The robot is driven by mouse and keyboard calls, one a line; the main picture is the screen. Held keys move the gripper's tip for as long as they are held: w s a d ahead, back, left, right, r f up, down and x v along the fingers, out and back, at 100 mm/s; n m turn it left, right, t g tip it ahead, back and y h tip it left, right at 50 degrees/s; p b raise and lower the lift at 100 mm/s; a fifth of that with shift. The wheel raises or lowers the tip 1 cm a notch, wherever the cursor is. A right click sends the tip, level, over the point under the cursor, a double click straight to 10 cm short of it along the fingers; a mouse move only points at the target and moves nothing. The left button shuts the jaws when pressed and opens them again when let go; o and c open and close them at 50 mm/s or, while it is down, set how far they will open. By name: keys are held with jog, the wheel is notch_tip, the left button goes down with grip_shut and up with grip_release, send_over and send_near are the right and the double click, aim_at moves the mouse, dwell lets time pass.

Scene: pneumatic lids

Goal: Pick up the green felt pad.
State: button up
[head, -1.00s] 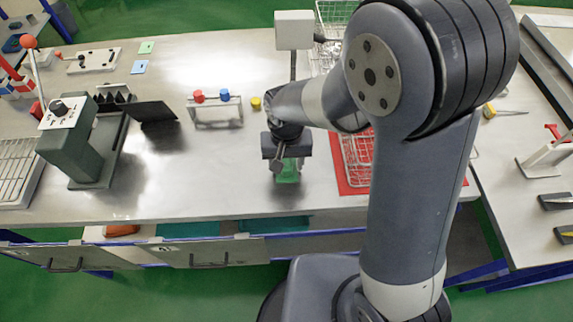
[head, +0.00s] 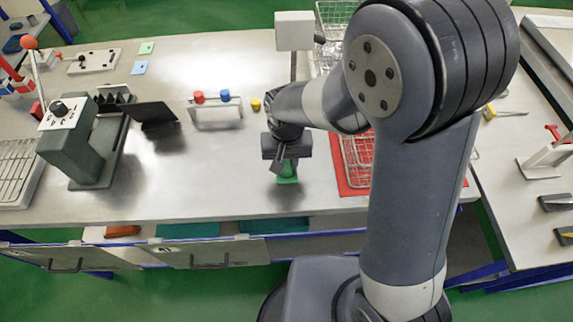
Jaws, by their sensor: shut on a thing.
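The green felt pad (head: 288,178) shows in the head view just below my gripper (head: 284,170), over the front middle of the steel bench. My gripper is shut on the pad, with its fingers pointing down. The gripper body hides the pad's upper part. I cannot tell exactly how far the pad is from the bench top.
A red mat (head: 349,188) with a wire basket (head: 357,158) lies close to the right of my gripper. A small rack with red and blue caps (head: 214,106) and a yellow piece (head: 256,104) stand behind left. A lever press (head: 75,145) stands further left. The bench front between is clear.

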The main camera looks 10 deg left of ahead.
notch_tip(320, 180, up, 10)
jog(key=shift+r+b, duration=0.1)
jog(key=shift+b, duration=0.4)
